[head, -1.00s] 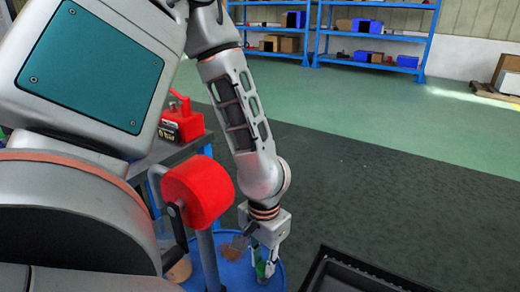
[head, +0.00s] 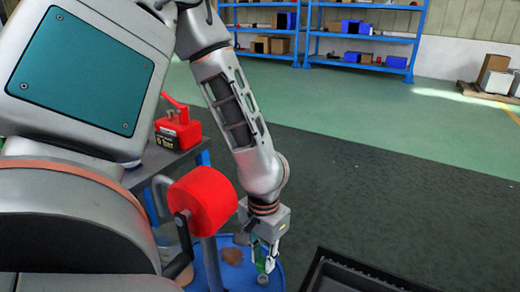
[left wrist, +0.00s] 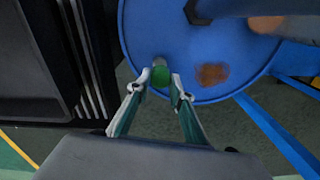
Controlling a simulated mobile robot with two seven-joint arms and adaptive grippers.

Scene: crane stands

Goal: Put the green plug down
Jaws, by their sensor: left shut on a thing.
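The green plug (head: 260,269) is between the fingertips of my left gripper (head: 267,259), low over a round blue top (head: 238,281). In the left wrist view the green plug (left wrist: 160,76) sits between the two fingertips of the left gripper (left wrist: 161,90), which are shut on it. Its green round end faces the camera, with a greyish part beyond. The round blue top (left wrist: 150,35) lies behind it, and the plug shows near its rim. I cannot tell whether the plug touches the top. My right gripper is not in view.
A brown-orange patch or piece (head: 232,256) is on the blue top beside the gripper. A red cylinder (head: 205,197) on a grey post stands close by on the left. A black tray (head: 345,279) is at the lower right. A red toolbox (head: 178,126) is behind.

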